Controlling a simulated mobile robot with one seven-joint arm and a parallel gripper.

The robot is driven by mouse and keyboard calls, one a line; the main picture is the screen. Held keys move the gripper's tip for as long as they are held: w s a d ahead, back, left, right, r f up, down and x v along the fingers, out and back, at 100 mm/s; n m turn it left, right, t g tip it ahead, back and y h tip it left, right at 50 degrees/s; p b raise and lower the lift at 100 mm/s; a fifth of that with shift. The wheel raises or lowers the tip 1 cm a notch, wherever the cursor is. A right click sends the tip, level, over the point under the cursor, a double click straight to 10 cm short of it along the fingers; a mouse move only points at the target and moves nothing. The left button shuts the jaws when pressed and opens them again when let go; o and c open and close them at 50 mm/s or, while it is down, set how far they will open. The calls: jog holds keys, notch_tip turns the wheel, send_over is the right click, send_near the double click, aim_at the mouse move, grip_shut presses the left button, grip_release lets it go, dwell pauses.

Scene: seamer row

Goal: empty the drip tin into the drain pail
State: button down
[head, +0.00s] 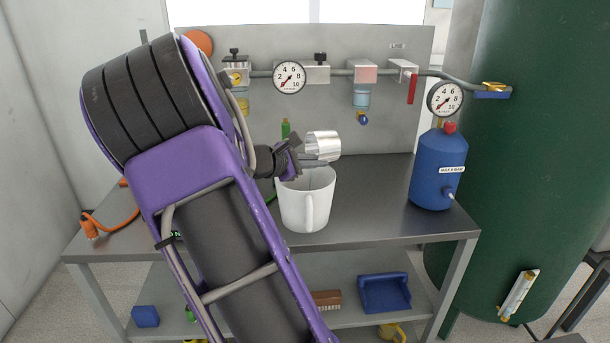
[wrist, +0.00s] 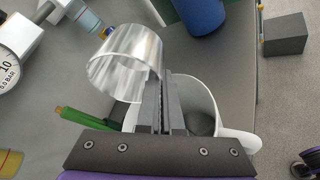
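The drip tin (head: 322,147) is a shiny silver cylinder tipped onto its side above the white drain pail (head: 306,208). My gripper (head: 298,156) is shut on the tin at its left side in the head view. In the wrist view the fingers (wrist: 165,82) are close together at the wall of the tin (wrist: 122,66). The pail stands upright on the bench with its handle facing forward; its rim also shows behind the fingers in the wrist view (wrist: 208,92). Its inside looks dark grey at the bottom. I cannot tell whether anything is flowing from the tin.
The metal bench (head: 375,180) is clear right of the pail. A blue tank (head: 436,172) stands at the right end. Gauges and a pipe (head: 340,73) run along the back panel. An orange tool (head: 92,228) lies far left.

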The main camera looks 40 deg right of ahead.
jog(key=shift+a+h, duration=0.1)
jog(key=shift+h, duration=0.2)
